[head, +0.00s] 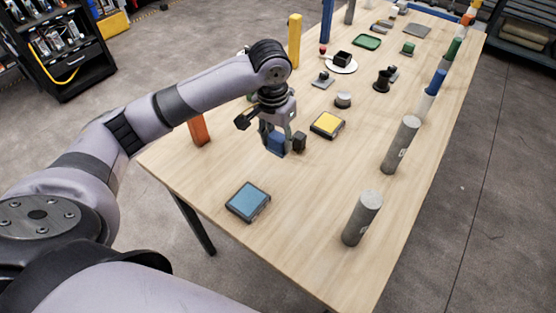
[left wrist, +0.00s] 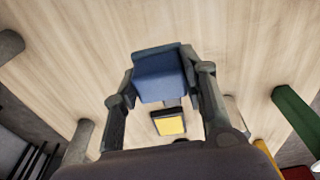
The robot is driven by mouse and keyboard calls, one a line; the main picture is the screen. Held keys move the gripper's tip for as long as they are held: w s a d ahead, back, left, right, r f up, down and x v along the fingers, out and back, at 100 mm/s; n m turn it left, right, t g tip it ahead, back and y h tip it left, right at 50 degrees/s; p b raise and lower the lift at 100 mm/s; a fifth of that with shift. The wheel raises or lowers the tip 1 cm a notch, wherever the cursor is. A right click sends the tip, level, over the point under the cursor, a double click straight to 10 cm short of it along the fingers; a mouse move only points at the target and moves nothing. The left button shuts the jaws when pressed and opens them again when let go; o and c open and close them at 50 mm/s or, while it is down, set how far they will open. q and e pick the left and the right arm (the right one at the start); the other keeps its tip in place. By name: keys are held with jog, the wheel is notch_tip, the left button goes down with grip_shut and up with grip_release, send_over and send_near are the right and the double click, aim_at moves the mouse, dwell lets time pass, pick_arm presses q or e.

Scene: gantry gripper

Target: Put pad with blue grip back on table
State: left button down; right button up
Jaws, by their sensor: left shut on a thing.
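My left gripper (head: 277,136) is above the near-left part of the wooden table (head: 300,215). It is shut on a blue block-like piece (head: 276,143), which is likely the blue grip. In the left wrist view, the blue piece (left wrist: 160,72) sits between the two fingers (left wrist: 160,85). I cannot tell whether its underside touches the table. A flat pad with a blue top (head: 248,201) lies nearer on the table, apart from the gripper. A yellow-topped pad (head: 327,124) lies to the right of the gripper. My right gripper is not in view.
Grey cylinders (head: 362,218) and (head: 400,145) stand along the right edge. An orange post (head: 198,130) and yellow post (head: 294,42) stand on the left. A white plate (head: 341,66) and small objects lie farther back. Bare tabletop lies between the blue-topped pad and near cylinder.

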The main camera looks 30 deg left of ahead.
aim_at(275, 140)
pick_arm(q)
notch_tip(275, 140, down, 9)
jog(key=shift+f, duration=0.1)
dwell(0.3)
jog(key=shift+p, duration=0.3)
jog(key=c, duration=1)
grip_release()
jog(key=shift+f, duration=0.1)
jog(key=r, duration=0.4)
jog(key=s+r, duration=0.1)
jog(key=r, duration=0.7)
jog(key=shift+s+r+b, duration=0.15)
jog(key=shift+b, duration=0.15)
jog(key=shift+a, duration=0.1)
